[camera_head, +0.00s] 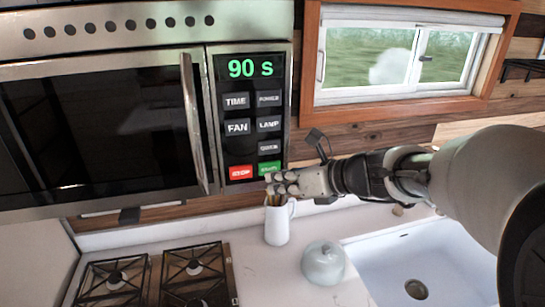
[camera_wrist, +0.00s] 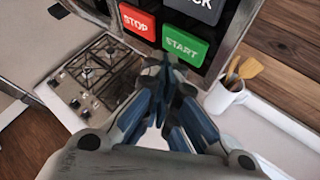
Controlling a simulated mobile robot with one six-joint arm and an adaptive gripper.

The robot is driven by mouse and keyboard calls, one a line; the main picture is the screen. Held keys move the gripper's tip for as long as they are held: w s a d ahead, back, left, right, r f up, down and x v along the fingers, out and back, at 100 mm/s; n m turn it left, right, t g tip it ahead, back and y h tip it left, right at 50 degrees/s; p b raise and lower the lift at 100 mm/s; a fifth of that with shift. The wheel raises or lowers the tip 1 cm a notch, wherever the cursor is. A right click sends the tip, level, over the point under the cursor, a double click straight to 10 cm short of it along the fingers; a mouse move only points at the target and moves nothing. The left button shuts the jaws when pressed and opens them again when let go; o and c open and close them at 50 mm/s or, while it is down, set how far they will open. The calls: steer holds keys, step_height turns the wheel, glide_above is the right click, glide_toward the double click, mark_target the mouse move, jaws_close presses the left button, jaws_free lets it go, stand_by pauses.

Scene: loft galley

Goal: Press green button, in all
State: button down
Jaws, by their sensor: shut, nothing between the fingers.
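The green START button (camera_head: 269,168) is at the lower right of the microwave's control panel (camera_head: 237,201), beside the red STOP button (camera_head: 240,172). The display above reads "90 s" in green. In the wrist view the green button (camera_wrist: 185,44) is large and close, with the red button (camera_wrist: 138,22) to its left. My gripper (camera_head: 272,184) is shut and empty, its tips just below the green button in the head view. In the wrist view the fingertips (camera_wrist: 163,62) are near the button's lower left edge. I cannot tell whether they touch it.
A white jug with wooden utensils (camera_head: 277,224) stands on the counter below my gripper. A lidded pot (camera_head: 323,262) is beside the sink (camera_head: 440,265). The gas hob (camera_head: 150,280) is at the lower left. The microwave's vertical handle (camera_head: 193,120) sticks out left of the panel.

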steer(key=shift+w, duration=0.15)
stand_by(0.3)
steer(key=shift+w+a, duration=0.15)
steer(key=shift+w, duration=0.15)
